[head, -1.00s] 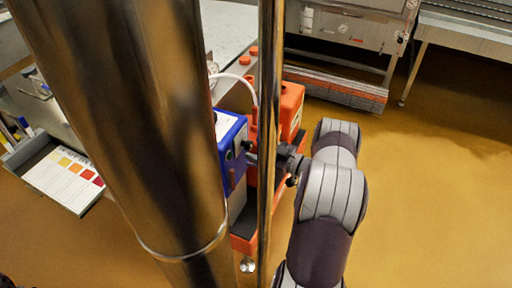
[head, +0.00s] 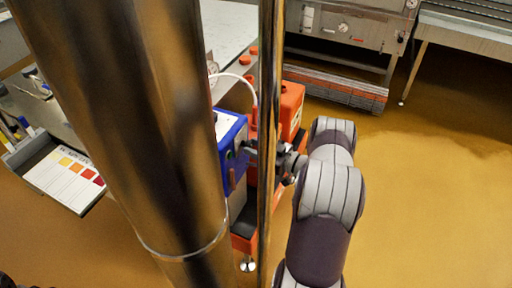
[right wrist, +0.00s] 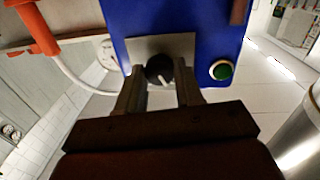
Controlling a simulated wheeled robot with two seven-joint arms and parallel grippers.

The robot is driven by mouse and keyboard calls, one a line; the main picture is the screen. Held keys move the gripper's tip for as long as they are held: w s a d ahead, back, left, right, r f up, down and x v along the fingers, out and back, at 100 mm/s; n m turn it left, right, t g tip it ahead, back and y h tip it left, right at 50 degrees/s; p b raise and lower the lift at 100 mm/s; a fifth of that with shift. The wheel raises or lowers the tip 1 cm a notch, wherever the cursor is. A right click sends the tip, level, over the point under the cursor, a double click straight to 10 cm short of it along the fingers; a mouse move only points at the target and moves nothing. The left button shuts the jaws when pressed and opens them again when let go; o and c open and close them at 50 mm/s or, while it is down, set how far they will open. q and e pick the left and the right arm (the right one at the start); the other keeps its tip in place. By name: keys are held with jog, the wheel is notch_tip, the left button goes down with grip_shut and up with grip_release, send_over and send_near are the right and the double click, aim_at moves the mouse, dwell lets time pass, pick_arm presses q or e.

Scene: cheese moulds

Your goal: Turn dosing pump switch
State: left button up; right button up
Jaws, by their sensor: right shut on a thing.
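The dosing pump is a blue box (head: 231,130), partly hidden behind a steel pole in the head view. Its blue face (right wrist: 190,20) fills the top of the right wrist view. The black round switch knob (right wrist: 158,67) sits on a grey plate and carries a white pointer mark, tilted slightly off vertical. A round green button or lamp (right wrist: 221,70) is right of the knob. My right gripper (right wrist: 161,78) is shut on the knob, one finger on each side. In the head view the gripper (head: 250,149) reaches the pump from the right. My left gripper is not visible.
An orange container (head: 291,105) stands right behind the pump, close to my right wrist. A white hose (head: 232,76) arches above the pump. A thick steel column (head: 140,120) and a thin pole (head: 268,200) block part of the view. The floor at right is clear.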

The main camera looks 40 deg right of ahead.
jog(key=m+g+p, duration=0.1)
jog(key=m+p, duration=0.2)
jog(key=m, duration=0.7)
jog(key=shift+r+m, duration=0.1)
jog(key=shift+m, duration=0.2)
dwell(0.5)
jog(key=o, duration=1)
jog(key=shift+o, duration=0.2)
jog(key=f+v, duration=0.1)
jog(key=v, duration=1.1)
jog(key=shift+s+d+r, duration=0.3)
jog(key=shift+r, duration=0.15)
